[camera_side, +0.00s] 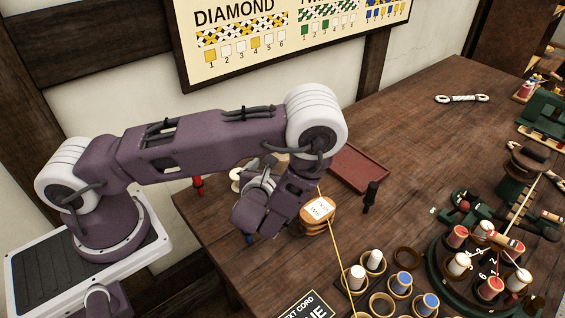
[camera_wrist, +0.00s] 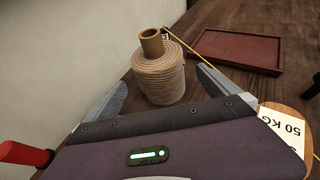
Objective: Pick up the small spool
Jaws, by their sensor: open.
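In the wrist view, a cord-wound spool (camera_wrist: 160,80) with a bare tan core stands upright on the table. My gripper (camera_wrist: 161,74) is open, with one grey finger on each side of the spool; I cannot tell whether they touch it. In the side view, my gripper (camera_side: 262,186) is low at the table's left end and hides most of what is there. Several smaller spools with white, blue and red thread stand at the front right, such as a white spool (camera_side: 357,276) and a blue spool (camera_side: 403,281). I cannot tell which one is the small spool.
A labelled wooden weight (camera_side: 318,209) stands close beside my gripper, with a yellow cord running past it. A red tray (camera_side: 358,167) lies behind it, and a dark peg (camera_side: 370,194) stands nearby. A red handle (camera_wrist: 24,153) is at the wrist view's left.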

